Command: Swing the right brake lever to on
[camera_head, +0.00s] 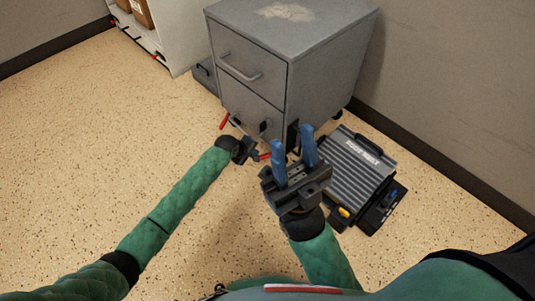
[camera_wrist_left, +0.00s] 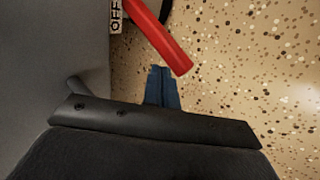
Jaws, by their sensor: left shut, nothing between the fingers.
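Two red brake levers show at the foot of the grey cabinet (camera_head: 292,48) in the head view. The left red lever (camera_head: 224,121) slants out at the cabinet's left. The right red lever (camera_head: 265,156) shows only in part beside my left gripper (camera_head: 250,152). In the left wrist view, a red lever (camera_wrist_left: 160,38) hangs diagonally by an OFF label (camera_wrist_left: 116,15); I cannot tell which lever it is. The blue fingertips of my left gripper (camera_wrist_left: 161,72) are together and empty, just below that lever. My right gripper (camera_head: 293,137) has its blue fingers apart and empty.
A grey ribbed case (camera_head: 352,170) lies on the floor right of the cabinet, close to my right gripper. A white shelf (camera_head: 172,40) stands at the back left. The speckled floor (camera_head: 90,130) at the left is clear.

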